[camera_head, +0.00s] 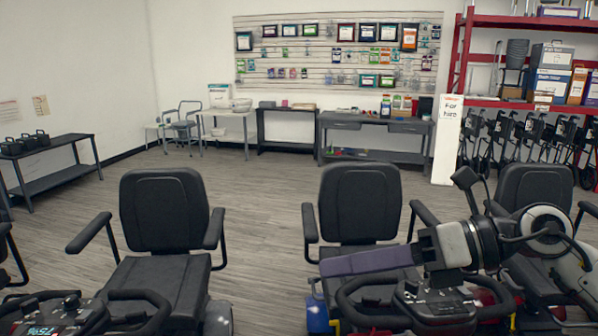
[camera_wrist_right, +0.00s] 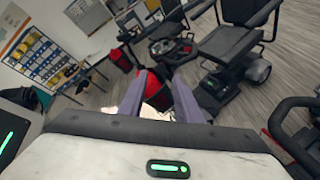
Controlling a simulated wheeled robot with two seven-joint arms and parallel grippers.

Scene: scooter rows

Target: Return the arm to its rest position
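My right arm (camera_head: 545,235) reaches in from the right side of the head view, over the scooters. Its right gripper (camera_head: 325,264) points left, with a long purple finger above the seat of the middle scooter (camera_head: 360,205). In the right wrist view the two purple fingers of the right gripper (camera_wrist_right: 160,76) stand apart. A red scooter part (camera_wrist_right: 157,92) shows beyond the gap, and nothing is seen held. My left arm and left gripper are not in view.
Another black scooter seat (camera_head: 165,215) stands at left, and one (camera_head: 535,190) is partly behind my arm at right. Handlebars (camera_head: 75,315) line the front edge. Benches (camera_head: 375,125) and a red rack (camera_head: 525,22) stand at the back. Open wood floor (camera_head: 250,185) lies between.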

